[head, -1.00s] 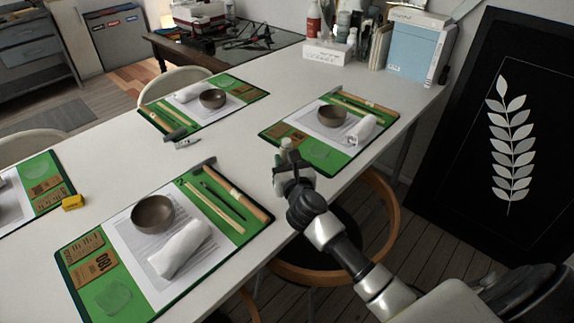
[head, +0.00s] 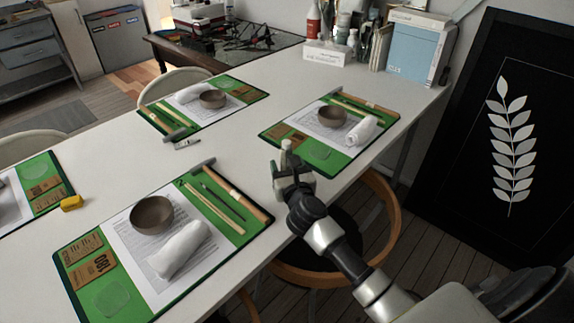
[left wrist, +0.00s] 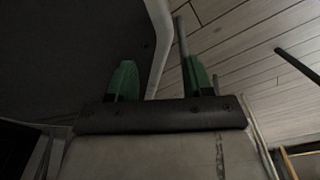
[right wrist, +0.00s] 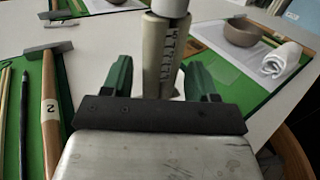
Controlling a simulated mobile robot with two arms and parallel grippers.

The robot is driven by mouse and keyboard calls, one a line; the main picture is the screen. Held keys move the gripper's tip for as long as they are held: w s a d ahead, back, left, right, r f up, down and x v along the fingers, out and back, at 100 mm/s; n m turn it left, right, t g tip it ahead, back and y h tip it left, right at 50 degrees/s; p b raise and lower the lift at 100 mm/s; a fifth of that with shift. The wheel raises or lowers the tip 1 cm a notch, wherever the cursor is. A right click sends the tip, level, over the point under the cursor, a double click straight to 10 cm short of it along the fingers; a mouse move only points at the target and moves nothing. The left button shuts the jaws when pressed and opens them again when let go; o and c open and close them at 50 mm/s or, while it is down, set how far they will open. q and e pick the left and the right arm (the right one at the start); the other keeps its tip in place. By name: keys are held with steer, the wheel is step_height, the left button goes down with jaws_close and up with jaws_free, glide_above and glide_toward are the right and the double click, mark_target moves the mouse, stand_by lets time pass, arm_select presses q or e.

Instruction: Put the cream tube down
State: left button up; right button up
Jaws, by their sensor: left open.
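The cream tube (head: 286,150), pale with a light cap, is upright at the near edge of the white table (head: 245,155). In the right wrist view the tube (right wrist: 160,50) shows dark lettering and stands between the green fingers. My right gripper (head: 292,170) is at the tube, its fingers apart with a gap beside the tube in the right wrist view (right wrist: 157,82). The tube's base is hidden behind the gripper, so its contact with the table does not show. My left gripper (left wrist: 158,80) is open and empty, low down, out of the head view.
Green mats with bowls, white cloth rolls and tools lie around the tube: a near mat (head: 115,305), a right mat (head: 345,155) and a far mat (head: 225,110). A hammer (right wrist: 50,100) lies left of the tube. A round stool (head: 385,215) stands below.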

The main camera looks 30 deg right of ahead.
steer(key=shift+r, duration=0.15)
steer(key=shift+r, duration=0.3)
steer(key=shift+r+p, duration=0.45)
steer(key=shift+r, duration=0.05)
steer(key=v, duration=1.2)
steer(key=shift+f, duration=0.25)
